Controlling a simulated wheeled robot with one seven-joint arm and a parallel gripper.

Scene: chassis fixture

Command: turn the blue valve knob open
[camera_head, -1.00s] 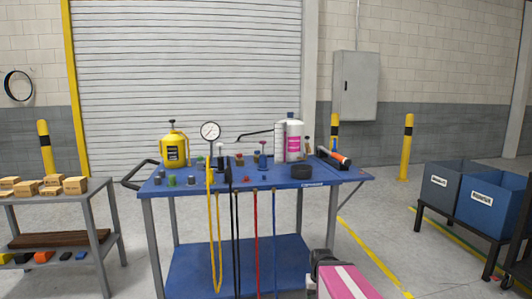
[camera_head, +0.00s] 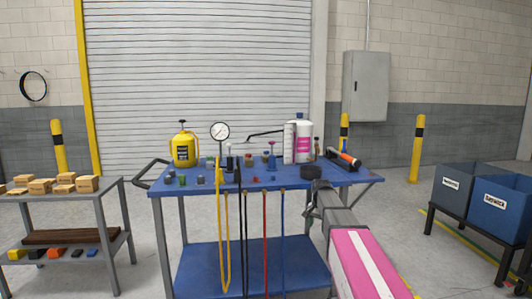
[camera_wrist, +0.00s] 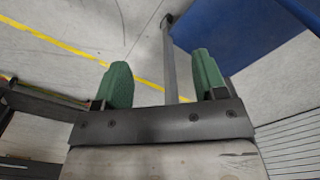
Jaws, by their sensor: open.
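A small blue knob-like part (camera_head: 271,161) stands upright among several small fittings on top of the blue cart (camera_head: 340,178). It looks like the valve knob, but it is too small to tell how far it is turned. My gripper (camera_head: 312,205) is by the cart's front right edge, below the top and apart from the knob. In the wrist view my gripper (camera_wrist: 162,82) shows two green fingers spread apart with nothing between them. The knob is not in the wrist view, which shows floor and part of the cart.
A yellow canister (camera_head: 184,149), a round gauge (camera_head: 220,132) and a white bottle (camera_head: 303,140) stand on the cart. A black round piece (camera_head: 311,172) lies near its front right edge. Hoses hang in front. A shelf (camera_head: 108,193) is left, blue bins (camera_head: 500,208) right.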

